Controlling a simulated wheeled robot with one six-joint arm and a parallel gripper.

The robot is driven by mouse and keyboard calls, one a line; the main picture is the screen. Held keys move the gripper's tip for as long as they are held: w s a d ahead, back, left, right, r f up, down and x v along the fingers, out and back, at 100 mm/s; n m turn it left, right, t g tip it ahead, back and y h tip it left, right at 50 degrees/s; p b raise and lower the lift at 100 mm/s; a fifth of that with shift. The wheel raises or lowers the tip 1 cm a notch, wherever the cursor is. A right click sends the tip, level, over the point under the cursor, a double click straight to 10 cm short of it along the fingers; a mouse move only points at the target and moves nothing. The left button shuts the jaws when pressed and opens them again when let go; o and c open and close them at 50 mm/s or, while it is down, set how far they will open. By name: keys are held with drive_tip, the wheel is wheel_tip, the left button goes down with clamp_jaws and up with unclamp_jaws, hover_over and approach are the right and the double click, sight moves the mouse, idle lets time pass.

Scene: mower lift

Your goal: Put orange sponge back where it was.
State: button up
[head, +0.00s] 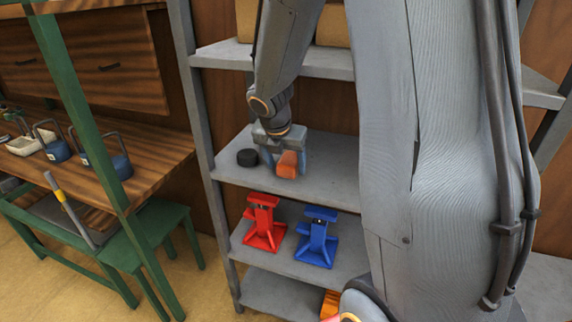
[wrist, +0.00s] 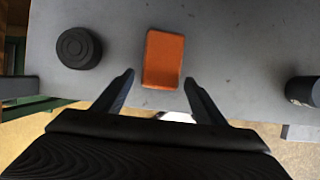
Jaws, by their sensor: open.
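The orange sponge (head: 288,165) rests on the grey middle shelf (head: 330,178) of the rack. In the wrist view the sponge (wrist: 163,60) lies on the shelf, just beyond the fingertips and roughly centred between them. My gripper (head: 287,158) is at the shelf in the head view, with its fingers near the sponge. In the wrist view my gripper (wrist: 159,77) is open, with nothing between its fingers. I see clear gaps between the sponge and both fingertips there.
A black puck-like disc (head: 247,157) sits left of the sponge; it also shows in the wrist view (wrist: 78,48). A dark cylinder (wrist: 303,91) is at the right. A red jack stand (head: 264,222) and a blue one (head: 317,237) stand on the shelf below. A workbench (head: 150,160) is at left.

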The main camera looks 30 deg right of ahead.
drive_tip(key=s+a+r+b, duration=0.2)
drive_tip(key=s+a+r, duration=0.2)
drive_tip(key=s+a, duration=0.6)
drive_tip(key=s+f+m+g+y, duration=0.1)
drive_tip(key=s+f+m, duration=0.2)
drive_tip(key=m, duration=1)
drive_tip(key=s+a+f+m+g+y, duration=0.1)
drive_tip(key=s+f+m+y, duration=0.1)
drive_tip(key=m, duration=1.2)
drive_tip(key=s+f, duration=0.1)
drive_tip(key=s, duration=0.1)
drive_tip(key=shift+s+f, duration=0.25)
drive_tip(key=shift+s, duration=0.1)
